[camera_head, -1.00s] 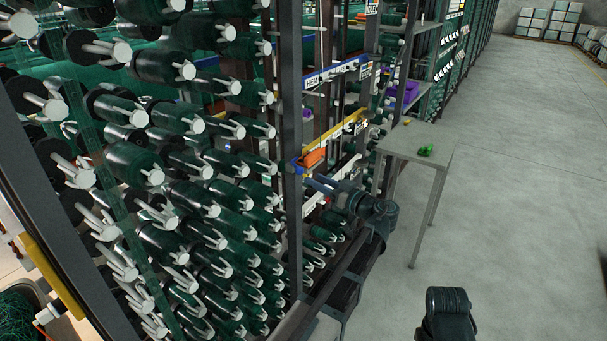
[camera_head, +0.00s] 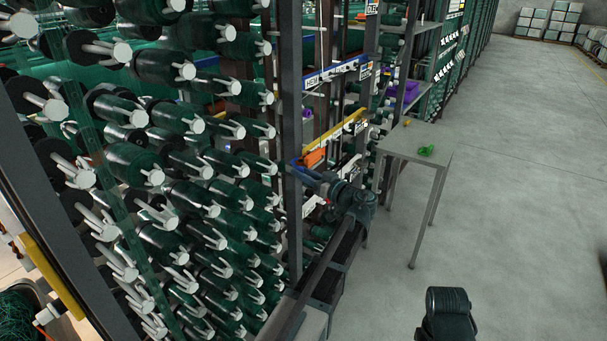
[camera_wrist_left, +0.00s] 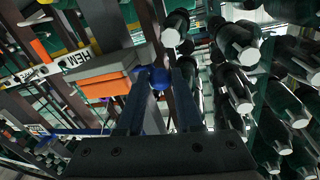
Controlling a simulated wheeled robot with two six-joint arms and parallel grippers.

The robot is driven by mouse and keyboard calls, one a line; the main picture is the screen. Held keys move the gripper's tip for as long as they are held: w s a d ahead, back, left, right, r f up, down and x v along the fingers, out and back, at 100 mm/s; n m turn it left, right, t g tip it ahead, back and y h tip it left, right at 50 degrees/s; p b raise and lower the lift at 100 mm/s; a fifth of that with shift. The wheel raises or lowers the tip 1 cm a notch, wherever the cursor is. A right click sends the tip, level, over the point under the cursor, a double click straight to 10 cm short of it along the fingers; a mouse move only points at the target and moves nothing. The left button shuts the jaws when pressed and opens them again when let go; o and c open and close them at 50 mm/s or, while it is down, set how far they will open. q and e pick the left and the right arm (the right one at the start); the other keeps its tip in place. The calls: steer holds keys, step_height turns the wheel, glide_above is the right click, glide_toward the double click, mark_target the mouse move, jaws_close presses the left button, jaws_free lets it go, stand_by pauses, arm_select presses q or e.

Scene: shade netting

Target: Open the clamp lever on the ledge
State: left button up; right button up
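The ledge (camera_head: 343,134), with a yellow edge, runs along the dark rack frame in the head view. An orange block (camera_head: 315,158) sits at its near end; in the wrist view the orange block (camera_wrist_left: 105,88) has a grey top. A rounded blue knob (camera_wrist_left: 158,78) beside it looks like the end of the clamp lever. My left gripper (camera_head: 308,174) is just below the orange block. In the wrist view the left gripper (camera_wrist_left: 162,74) has its fingers apart, with the knob showing between the tips, close to one finger. I cannot tell whether they touch.
A dark upright post (camera_head: 291,130) stands close left of my gripper. Racks of green bobbins (camera_head: 190,205) fill the left. The floor (camera_head: 530,220) beyond is clear.

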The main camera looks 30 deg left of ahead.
arm_select(q)
jaws_close()
stand_by(0.3)
steer(key=shift+s, duration=0.1)
stand_by(0.8)
